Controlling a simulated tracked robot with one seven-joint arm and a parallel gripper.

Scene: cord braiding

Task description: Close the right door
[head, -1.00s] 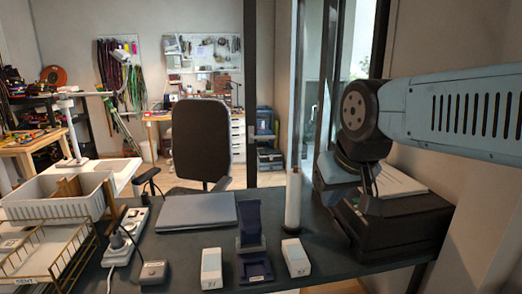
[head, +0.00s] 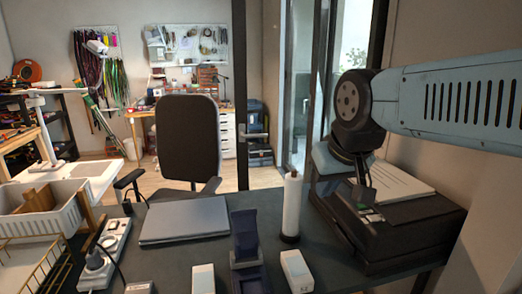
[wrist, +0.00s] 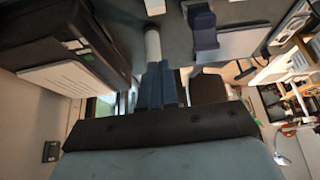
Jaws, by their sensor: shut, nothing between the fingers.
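A door with a dark frame post (head: 240,100) and a metal lever handle (head: 256,134) stands behind the desk in the head view. To its right are more dark-framed glass panels (head: 303,85). I cannot tell for certain which of these is the right door, or how far it stands open. My gripper (head: 364,192) is shut and empty, low in front of the black printer-like box, well apart from the door and handle. Its blue-grey fingers (wrist: 157,88) show close together in the wrist view.
The dark desk (head: 170,262) lies between me and the door. On it stand a white cylinder (head: 291,205), a grey laptop (head: 185,220), a blue stand (head: 245,240), white boxes (head: 297,270) and the black box (head: 400,228). An office chair (head: 187,140) stands behind.

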